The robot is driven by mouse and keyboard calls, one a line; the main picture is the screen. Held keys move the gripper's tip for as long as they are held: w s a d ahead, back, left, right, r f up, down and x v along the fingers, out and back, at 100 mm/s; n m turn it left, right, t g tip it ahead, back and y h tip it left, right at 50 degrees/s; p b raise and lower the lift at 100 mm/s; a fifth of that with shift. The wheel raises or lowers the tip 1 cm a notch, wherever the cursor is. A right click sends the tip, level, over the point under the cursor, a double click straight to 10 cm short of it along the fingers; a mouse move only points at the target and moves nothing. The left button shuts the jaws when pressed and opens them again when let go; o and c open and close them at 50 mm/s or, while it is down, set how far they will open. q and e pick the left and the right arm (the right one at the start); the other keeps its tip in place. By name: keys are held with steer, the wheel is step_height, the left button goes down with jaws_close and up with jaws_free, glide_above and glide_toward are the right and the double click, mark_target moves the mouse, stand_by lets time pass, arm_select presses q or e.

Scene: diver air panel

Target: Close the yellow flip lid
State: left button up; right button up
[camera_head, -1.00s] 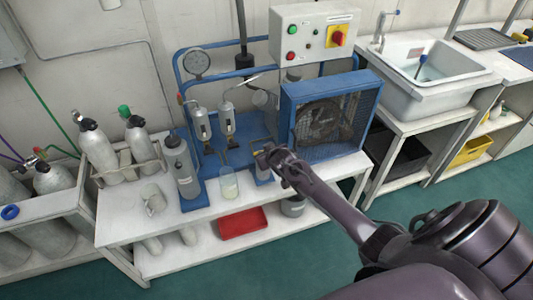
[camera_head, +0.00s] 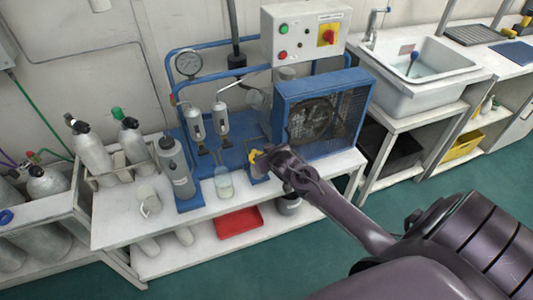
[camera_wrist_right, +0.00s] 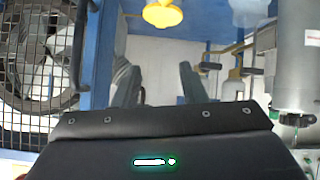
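The yellow flip lid (camera_head: 253,157) shows as a small patch beside my right gripper's tip, at the front of the blue panel base. In the right wrist view the yellow lid (camera_wrist_right: 162,14) is at the top edge, above and beyond the fingers. It appears raised, but its hinge and exact angle are unclear. My right gripper (camera_head: 265,158) partly hides it in the head view. In the wrist view the right gripper's two fingers (camera_wrist_right: 157,88) are spread, with nothing visible between them. I cannot tell whether they touch the lid. My left gripper is not in view.
A caged fan (camera_head: 315,120) stands just right of my right gripper. A grey cylinder (camera_head: 177,170) and a glass beaker (camera_head: 223,183) stand to the left on the white bench (camera_head: 120,228). A red tray (camera_head: 239,221) lies on the lower shelf.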

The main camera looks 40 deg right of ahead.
steer(key=shift+s+a+r, duration=0.1)
steer(key=shift+s+r, duration=0.25)
steer(key=shift+s, duration=0.1)
